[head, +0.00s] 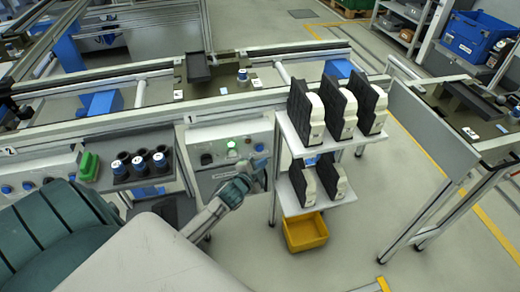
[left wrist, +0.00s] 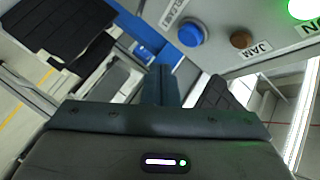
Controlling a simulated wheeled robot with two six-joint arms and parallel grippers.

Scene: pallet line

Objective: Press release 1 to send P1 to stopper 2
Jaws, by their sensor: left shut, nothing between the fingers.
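The control panel marked 1 (head: 205,134) stands at the front of the line, with a lit green lamp (head: 232,143). The left wrist view shows a blue button (left wrist: 190,33) beside a label reading RELEASE, a dark amber JAM lamp (left wrist: 242,40) and the lit green ON lamp (left wrist: 302,10). My left gripper (head: 258,168) is shut and empty in front of the panel's right side. Its closed fingers (left wrist: 162,82) point toward the panel, with a visible gap below the blue button. I cannot make out which pallet is P1. My right gripper is not in view.
A white rack (head: 285,128) with several black-and-white parts stands just right of my left gripper, above a yellow bin (head: 304,232). A dark holder (head: 145,178) with several cylinders and a green item (head: 89,166) are to the left. Conveyor rails (head: 150,115) run behind the panel.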

